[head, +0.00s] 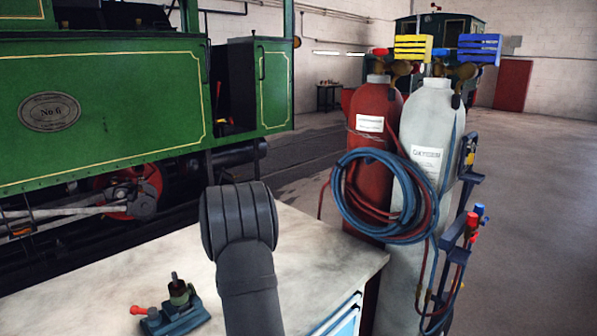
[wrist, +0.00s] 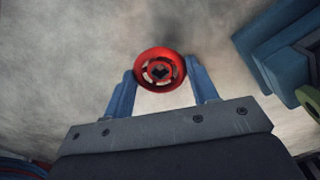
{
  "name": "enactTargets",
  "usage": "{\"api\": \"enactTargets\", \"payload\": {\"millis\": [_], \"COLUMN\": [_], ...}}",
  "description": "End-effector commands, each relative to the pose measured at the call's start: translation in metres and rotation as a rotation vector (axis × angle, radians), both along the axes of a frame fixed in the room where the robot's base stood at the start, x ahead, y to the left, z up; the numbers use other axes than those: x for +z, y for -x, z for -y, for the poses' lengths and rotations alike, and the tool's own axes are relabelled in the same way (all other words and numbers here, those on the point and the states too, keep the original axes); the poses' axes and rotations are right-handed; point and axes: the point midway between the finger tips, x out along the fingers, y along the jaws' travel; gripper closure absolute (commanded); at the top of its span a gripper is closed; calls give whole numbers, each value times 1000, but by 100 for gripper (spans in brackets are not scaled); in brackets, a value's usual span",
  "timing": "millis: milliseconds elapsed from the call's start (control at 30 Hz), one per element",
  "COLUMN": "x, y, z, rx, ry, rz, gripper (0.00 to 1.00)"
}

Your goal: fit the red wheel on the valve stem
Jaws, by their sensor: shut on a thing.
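The red wheel (wrist: 160,57) is held between the two blue fingers of my gripper (wrist: 163,78) in the wrist view. It is a round ring with a dark hole at its centre, seen nearly face-on. The blue valve (head: 176,318) stands on the bench at the lower left of the head view. Its short dark stem (head: 175,279) points up, and a red-tipped part sticks out to its left. Part of a blue body, likely the valve (wrist: 285,55), shows at the right of the wrist view, apart from the wheel. In the head view my gripper and the wheel are not visible.
The pale bench top (head: 310,240) is mostly clear around the valve. A red gas cylinder (head: 374,110) and a grey one (head: 425,115), with coiled hoses (head: 350,200), stand beyond the bench's right edge.

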Motion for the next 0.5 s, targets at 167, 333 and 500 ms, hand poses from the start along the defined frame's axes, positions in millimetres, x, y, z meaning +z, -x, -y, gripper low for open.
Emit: {"api": "enactTargets", "payload": {"millis": [167, 333, 500], "x": [6, 9, 14], "y": [0, 0, 0], "z": [0, 0, 0], "rx": [0, 0, 0], "ry": [0, 0, 0], "rz": [0, -1, 1], "gripper": [69, 69, 69]}}
